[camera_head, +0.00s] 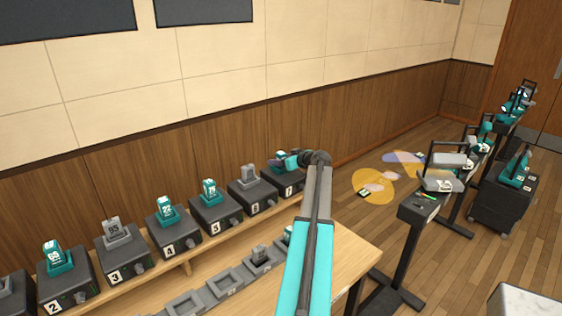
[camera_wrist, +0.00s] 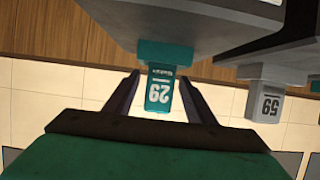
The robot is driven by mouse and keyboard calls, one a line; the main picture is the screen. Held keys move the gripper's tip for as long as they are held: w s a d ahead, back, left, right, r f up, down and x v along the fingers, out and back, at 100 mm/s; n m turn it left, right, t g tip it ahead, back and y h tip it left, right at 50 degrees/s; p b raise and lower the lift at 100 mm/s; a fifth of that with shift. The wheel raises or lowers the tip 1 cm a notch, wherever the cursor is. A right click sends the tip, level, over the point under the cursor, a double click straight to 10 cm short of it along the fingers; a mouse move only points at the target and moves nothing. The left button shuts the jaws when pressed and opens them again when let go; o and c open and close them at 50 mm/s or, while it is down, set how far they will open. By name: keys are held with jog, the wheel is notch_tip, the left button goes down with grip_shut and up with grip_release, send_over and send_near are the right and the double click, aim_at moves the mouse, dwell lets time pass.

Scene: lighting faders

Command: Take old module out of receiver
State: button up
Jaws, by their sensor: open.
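A teal module (camera_wrist: 158,95) with a white number label stands in its receiver at the right end of the row. In the wrist view it appears upside down, between the two dark fingers of my gripper (camera_wrist: 159,77). The fingers are open, one on each side, with a visible gap at least on the left; contact on the right is unclear. In the head view my gripper (camera_head: 288,161) is over the end receiver (camera_head: 287,181), and my wrist partly hides the module there. The frames do not show whether this module is the old one.
A grey module (camera_wrist: 265,103) sits in the neighbouring receiver (camera_head: 250,194). Several more numbered receivers line the shelf to the left. A wooden table (camera_head: 345,260) in front carries grey holders (camera_head: 225,284). Stands and a dark cart (camera_head: 500,200) are at the right, with open floor between.

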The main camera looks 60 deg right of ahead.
jog(key=shift+p+x, duration=0.75)
jog(key=shift+x, duration=1.1)
jog(key=shift+f, duration=0.1)
jog(key=c, duration=1.2)
jog(key=shift+r+b, duration=1.1)
jog(key=shift+r, duration=0.6)
jog(key=s+a+b, duration=0.1)
jog(key=s+a, duration=0.2)
jog(key=s, duration=0.1)
jog(key=s+a+r+b, duration=0.1)
jog(key=s+a+b, duration=0.1)
jog(key=s+a, duration=0.1)
jog(key=s+a+b, duration=0.1)
jog(key=s+a, duration=0.3)
jog(key=s, duration=0.1)
jog(key=shift+s+r+b, duration=0.3)
jog(key=shift+s+b, duration=0.05)
jog(key=shift+b, duration=0.05)
jog(key=shift+d, duration=0.1)
